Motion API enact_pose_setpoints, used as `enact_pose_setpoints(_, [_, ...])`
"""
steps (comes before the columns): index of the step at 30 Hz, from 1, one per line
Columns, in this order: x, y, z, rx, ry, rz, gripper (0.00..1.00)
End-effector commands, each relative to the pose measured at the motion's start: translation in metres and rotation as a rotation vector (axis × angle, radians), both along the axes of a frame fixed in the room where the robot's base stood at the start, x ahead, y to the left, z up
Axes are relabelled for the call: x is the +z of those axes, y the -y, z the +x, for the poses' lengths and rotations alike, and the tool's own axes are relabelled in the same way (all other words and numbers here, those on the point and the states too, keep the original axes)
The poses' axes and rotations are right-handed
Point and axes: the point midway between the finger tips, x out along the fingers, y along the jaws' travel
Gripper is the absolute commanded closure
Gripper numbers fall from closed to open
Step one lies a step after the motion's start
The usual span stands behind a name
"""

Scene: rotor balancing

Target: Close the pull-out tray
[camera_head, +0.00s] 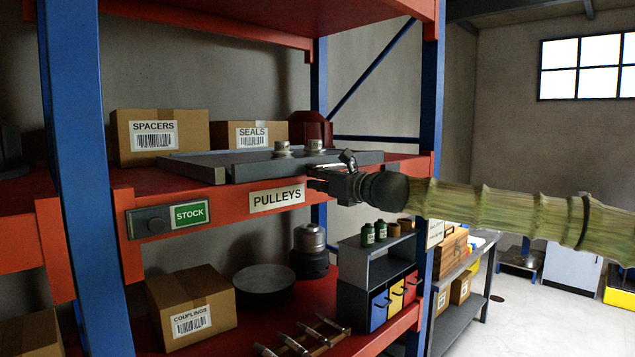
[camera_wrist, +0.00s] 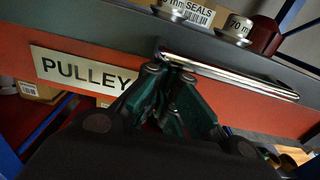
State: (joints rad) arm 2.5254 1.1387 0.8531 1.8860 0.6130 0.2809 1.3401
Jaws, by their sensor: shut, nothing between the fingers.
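The grey pull-out tray (camera_head: 205,168) lies on the red shelf above the PULLEYS label (camera_head: 277,198), with metal pulleys (camera_head: 313,146) on it. How far its front stands out from the shelf edge is hard to tell. In the wrist view, the tray's dark front (camera_wrist: 105,47) carries a shiny bar handle (camera_wrist: 235,77). My gripper (camera_head: 316,180) is at the tray's front, below its top edge. In the wrist view, its shut, empty fingertips (camera_wrist: 170,68) are at the handle's left end. I cannot tell whether they touch it.
The SPACERS box (camera_head: 158,137) and SEALS box (camera_head: 252,134) stand behind the tray. A blue post (camera_head: 77,150) rises to the left and another (camera_head: 432,80) close to the right, near my arm. A STOCK sign (camera_head: 190,213) is on the shelf front. Open floor lies at the right.

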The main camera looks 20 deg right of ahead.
Motion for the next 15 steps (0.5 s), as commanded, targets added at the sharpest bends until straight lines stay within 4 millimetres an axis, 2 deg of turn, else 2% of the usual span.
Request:
enact_pose_setpoints(7, [-0.004,-0.007,0.018,0.0,0.0,-0.001,1.0])
enact_pose_setpoints(15, [0.0,-0.009,0.022,0.001,0.0,0.0,1.0])
